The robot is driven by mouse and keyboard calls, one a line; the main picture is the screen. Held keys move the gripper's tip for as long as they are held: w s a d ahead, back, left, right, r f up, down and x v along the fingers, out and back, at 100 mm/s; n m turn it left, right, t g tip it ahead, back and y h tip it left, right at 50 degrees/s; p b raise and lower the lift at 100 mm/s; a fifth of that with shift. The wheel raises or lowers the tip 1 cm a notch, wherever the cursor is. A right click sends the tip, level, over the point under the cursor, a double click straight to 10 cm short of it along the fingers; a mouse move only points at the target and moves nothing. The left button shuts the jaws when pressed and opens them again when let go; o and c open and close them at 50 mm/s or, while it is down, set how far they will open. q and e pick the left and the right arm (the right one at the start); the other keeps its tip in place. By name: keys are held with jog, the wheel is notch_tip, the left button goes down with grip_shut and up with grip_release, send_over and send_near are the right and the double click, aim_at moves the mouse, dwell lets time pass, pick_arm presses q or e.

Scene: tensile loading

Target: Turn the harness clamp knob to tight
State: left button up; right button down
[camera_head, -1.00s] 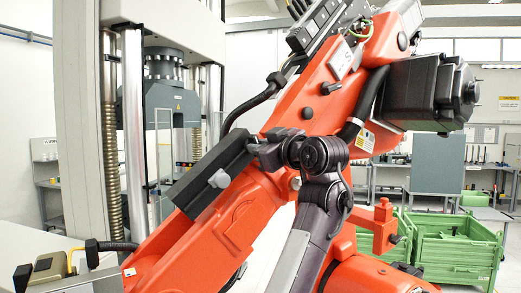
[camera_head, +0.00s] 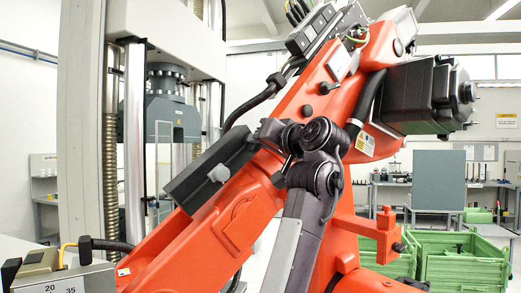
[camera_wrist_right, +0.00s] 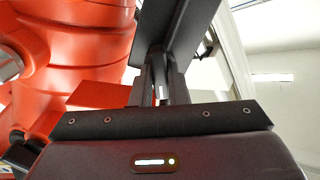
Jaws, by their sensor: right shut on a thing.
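A long dark block (camera_head: 200,178) lies along the side of a big orange industrial arm (camera_head: 215,235) in the head view, with a light grey knob (camera_head: 219,173) on its face. I cannot tell which part is the harness clamp knob. My right gripper (camera_head: 257,142) is at the block's upper right end. In the right wrist view, its two fingers (camera_wrist_right: 161,88) are close together and run up to a dark block (camera_wrist_right: 180,25). They are shut on this dark block, but the contact is partly hidden. My left gripper does not show.
A black hose (camera_head: 250,106) runs along the orange arm above the block. A grey testing machine (camera_head: 172,118) stands behind at the left. Green crates (camera_head: 455,262) stand at the lower right.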

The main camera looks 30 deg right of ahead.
jog(key=m+b, duration=0.2)
jog(key=m, duration=0.8)
jog(key=shift+d, duration=0.1)
dwell(0.3)
jog(key=c, duration=1.7)
grip_release()
jog(key=shift+s, duration=0.15)
